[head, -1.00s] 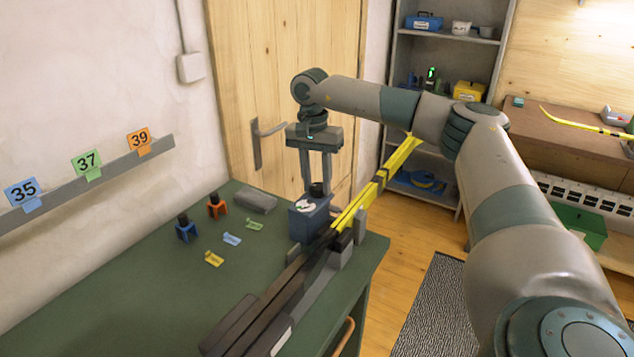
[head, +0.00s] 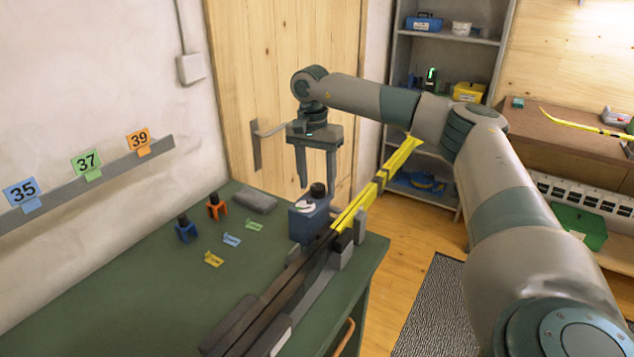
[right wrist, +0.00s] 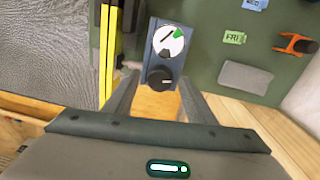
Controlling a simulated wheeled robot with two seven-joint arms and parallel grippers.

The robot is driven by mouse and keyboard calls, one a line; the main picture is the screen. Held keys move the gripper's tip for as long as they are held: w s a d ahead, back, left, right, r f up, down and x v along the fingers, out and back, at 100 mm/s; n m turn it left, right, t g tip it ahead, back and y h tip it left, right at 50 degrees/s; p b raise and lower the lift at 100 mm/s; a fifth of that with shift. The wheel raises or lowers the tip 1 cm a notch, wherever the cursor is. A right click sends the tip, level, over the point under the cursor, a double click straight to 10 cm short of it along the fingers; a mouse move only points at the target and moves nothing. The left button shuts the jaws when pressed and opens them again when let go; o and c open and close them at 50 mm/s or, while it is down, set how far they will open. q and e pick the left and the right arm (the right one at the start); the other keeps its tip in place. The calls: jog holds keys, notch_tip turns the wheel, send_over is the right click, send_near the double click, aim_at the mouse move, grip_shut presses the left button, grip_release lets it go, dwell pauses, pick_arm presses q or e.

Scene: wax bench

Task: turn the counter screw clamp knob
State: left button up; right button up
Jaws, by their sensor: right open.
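The clamp is a blue box (head: 310,222) at the far right corner of the green bench, with a black round knob (head: 317,190) and a white dial on top. In the right wrist view the knob (right wrist: 160,78) shows a light pointer line, and the dial (right wrist: 168,40) has a green sector and a black needle. My right gripper (head: 316,187) points down, open and empty, with one finger on each side of the knob. In the wrist view its fingertips flank the knob with gaps. My left gripper is not in view.
A yellow and black ski (head: 350,213) runs along the bench's right edge, close to the clamp. A grey block (head: 255,201), blue (head: 186,230) and orange (head: 216,208) holders and small tags lie left. A door stands behind. The middle bench is mostly clear.

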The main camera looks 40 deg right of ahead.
jog(key=shift+r, duration=0.4)
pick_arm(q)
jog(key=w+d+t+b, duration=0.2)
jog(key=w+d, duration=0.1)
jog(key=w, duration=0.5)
pick_arm(e)
notch_tip(320, 180, up, 11)
notch_tip(320, 180, up, 5)
send_over(314, 185)
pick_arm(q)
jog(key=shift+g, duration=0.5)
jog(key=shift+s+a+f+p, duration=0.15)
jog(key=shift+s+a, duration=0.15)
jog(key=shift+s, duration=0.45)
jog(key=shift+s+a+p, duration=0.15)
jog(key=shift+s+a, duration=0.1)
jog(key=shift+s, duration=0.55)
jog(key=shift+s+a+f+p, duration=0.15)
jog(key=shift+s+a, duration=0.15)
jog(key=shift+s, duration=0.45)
pick_arm(e)
jog(key=shift+a, duration=0.1)
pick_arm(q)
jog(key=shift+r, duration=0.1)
pick_arm(e)
jog(key=shift+r, duration=0.1)
